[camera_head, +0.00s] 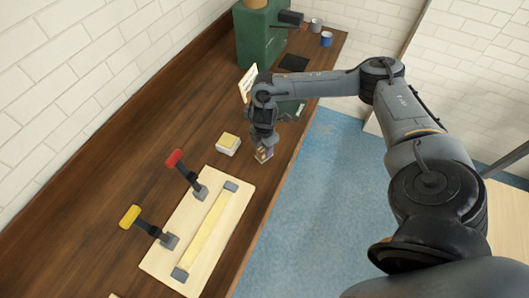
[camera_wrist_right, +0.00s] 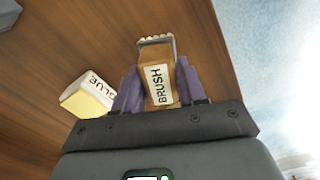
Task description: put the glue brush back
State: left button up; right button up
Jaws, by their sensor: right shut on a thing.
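In the head view the brush (camera_head: 263,156) is small and partly hidden, near the worktop's front edge. A glue pot (camera_head: 228,144) with a yellow top and white sides stands on the worktop left of the gripper. It also shows in the right wrist view (camera_wrist_right: 88,98) with a "GLUE" label. My left gripper is not in view.
A pale board (camera_head: 228,213) with a yellowish strip and two clamps, one red-handled (camera_head: 174,159) and one yellow-handled (camera_head: 130,216), lies on the wooden worktop (camera_head: 120,180). A green machine (camera_head: 262,38), a white sign (camera_head: 248,83) and a blue cup (camera_head: 327,39) stand farther back.

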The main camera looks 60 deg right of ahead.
notch_tip(320, 180, down, 3)
jog(key=shift+f, duration=0.1)
jog(key=shift+f, duration=0.15)
jog(key=o, duration=0.9)
jog(key=shift+o, duration=0.2)
